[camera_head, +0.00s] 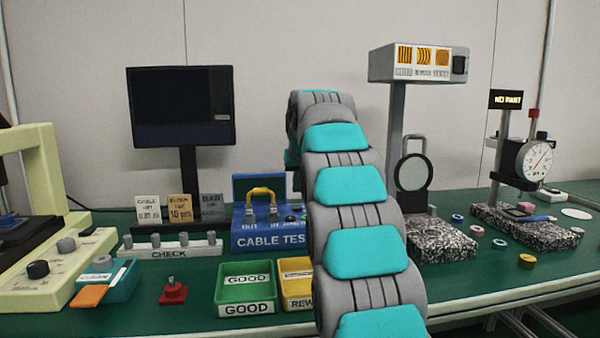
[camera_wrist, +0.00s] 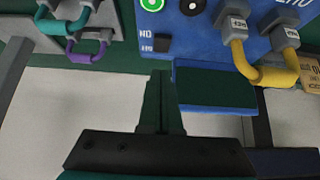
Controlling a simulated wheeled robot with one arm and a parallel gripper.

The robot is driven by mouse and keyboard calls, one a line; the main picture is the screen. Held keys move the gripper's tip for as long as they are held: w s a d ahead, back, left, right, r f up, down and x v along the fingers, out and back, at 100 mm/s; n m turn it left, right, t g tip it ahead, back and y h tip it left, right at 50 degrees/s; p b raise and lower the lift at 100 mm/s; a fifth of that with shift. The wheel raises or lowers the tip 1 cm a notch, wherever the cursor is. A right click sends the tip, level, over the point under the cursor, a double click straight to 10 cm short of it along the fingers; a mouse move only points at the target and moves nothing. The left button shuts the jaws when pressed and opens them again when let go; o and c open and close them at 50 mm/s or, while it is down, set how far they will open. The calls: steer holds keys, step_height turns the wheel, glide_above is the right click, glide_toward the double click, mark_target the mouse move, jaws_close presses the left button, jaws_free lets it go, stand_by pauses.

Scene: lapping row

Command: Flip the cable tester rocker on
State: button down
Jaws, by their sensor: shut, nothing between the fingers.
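The blue cable tester (camera_head: 262,240) stands on the green bench in the head view, its right part hidden behind my arm. In the wrist view its blue panel (camera_wrist: 215,42) appears upside down. A small black rocker (camera_wrist: 162,44) sits on the panel beside white lettering. A lit green round button (camera_wrist: 152,4) and a black round control (camera_wrist: 193,6) are near it. My gripper (camera_wrist: 160,78) is shut and empty, its dark fingertips just below the rocker in the picture. I cannot tell whether they touch it or which way the rocker is tilted. The head view hides my gripper behind my arm.
A yellow cable (camera_wrist: 240,65) loops from plugs right of the rocker. Teal (camera_wrist: 62,26) and purple (camera_wrist: 88,56) cables hang at upper left. The tester's raised lid (camera_wrist: 215,106) is close to the fingers. Green GOOD bin (camera_head: 247,308) stands in front of the tester.

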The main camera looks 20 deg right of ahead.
mark_target(297, 208)
steer(key=shift+s+f, duration=0.15)
steer(key=shift+f, duration=0.5)
steer(key=shift+s+f, duration=0.15)
steer(key=shift+f, duration=1.1)
steer(key=shift+s+a+f+t+b, duration=0.15)
steer(key=shift+f+t+b, duration=0.3)
steer(key=shift+b, duration=0.6)
steer(key=shift+r, duration=0.1)
steer(key=shift+r+p, duration=0.1)
steer(key=shift+p, duration=0.25)
steer(key=shift+r+p, duration=0.35)
steer(key=shift+r, duration=0.35)
steer(key=shift+r, duration=0.1)
